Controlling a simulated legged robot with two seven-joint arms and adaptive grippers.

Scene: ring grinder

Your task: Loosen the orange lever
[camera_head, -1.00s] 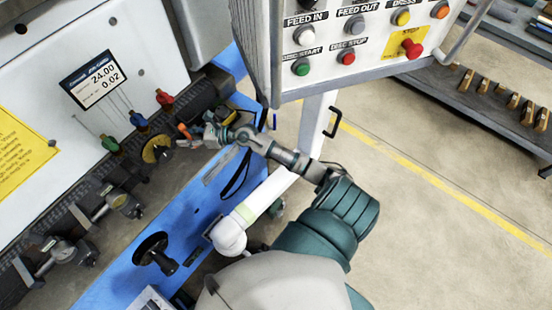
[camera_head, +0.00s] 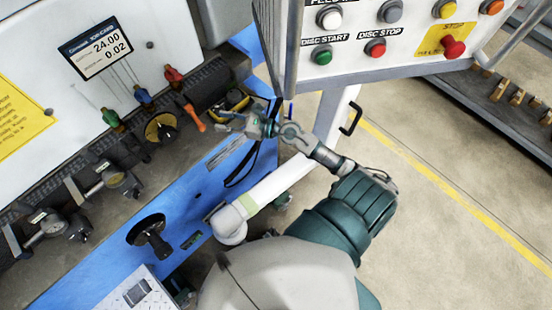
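The orange lever (camera_head: 195,118) is a short handle on the dark rail of the machine, tilted down to the right. My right gripper (camera_head: 222,122) is just right of the lever's lower end, with a small gap showing between them. Its fingers look spread apart with nothing between them. My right arm reaches up to it from the lower right. My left gripper is not in view.
A yellow-rimmed round knob (camera_head: 161,128) and red, blue and green valves sit left of the lever. A button panel (camera_head: 372,35) hangs at the upper right. A black handwheel (camera_head: 148,233) stands on the blue machine base below.

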